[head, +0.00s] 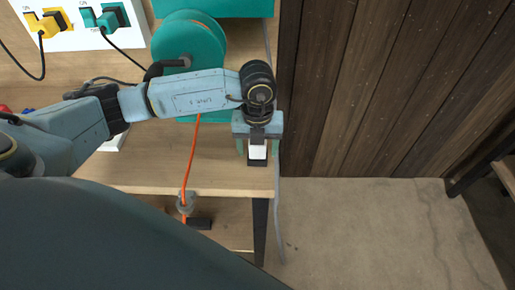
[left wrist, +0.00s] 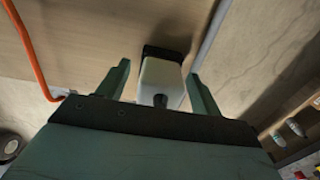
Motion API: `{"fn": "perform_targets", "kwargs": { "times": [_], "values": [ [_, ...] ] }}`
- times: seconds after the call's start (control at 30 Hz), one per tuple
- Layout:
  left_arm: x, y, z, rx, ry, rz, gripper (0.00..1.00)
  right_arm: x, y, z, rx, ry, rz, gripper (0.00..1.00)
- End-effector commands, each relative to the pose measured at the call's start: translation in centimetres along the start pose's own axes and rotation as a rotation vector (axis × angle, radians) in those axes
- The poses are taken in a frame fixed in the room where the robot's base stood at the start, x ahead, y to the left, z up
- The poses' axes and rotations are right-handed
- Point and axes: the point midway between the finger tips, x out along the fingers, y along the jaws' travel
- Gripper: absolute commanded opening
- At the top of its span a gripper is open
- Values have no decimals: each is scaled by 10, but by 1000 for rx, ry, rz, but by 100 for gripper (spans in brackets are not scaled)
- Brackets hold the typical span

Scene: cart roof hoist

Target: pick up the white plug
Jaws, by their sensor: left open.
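The white plug (head: 257,152) is a small white block with a dark part at its end, near the right front corner of the wooden table (head: 225,172). My left gripper (head: 257,146) is above it, with one finger on each side. In the left wrist view, the white plug (left wrist: 160,82) shows between the two open green fingers of my left gripper (left wrist: 160,88). Gaps show on both sides, so the fingers look apart from it. My right gripper is not in view.
A teal reel (head: 190,42) with an orange cord (head: 190,160) stands behind my left arm. A white panel (head: 85,25) with yellow and teal plugs is at the back left. A grey cable (head: 279,200) hangs by the table's right edge. A plank wall (head: 385,85) stands to the right.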

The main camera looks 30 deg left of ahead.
Motion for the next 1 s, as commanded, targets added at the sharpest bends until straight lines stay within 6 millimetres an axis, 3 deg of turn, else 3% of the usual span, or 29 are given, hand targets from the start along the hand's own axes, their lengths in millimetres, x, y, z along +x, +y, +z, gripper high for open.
{"fn": "perform_targets", "kwargs": {
  "times": [0.07,0.5,0.77,1.0],
  "values": [
    [0,0,0,0,0,0,63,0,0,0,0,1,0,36],
    [-1,0,0,0,0,0,5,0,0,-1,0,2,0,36],
    [-3,0,0,0,-1,-1,3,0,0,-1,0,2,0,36],
    [-39,-1,1,-1,-4,-4,3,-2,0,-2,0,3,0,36]
  ]
}}
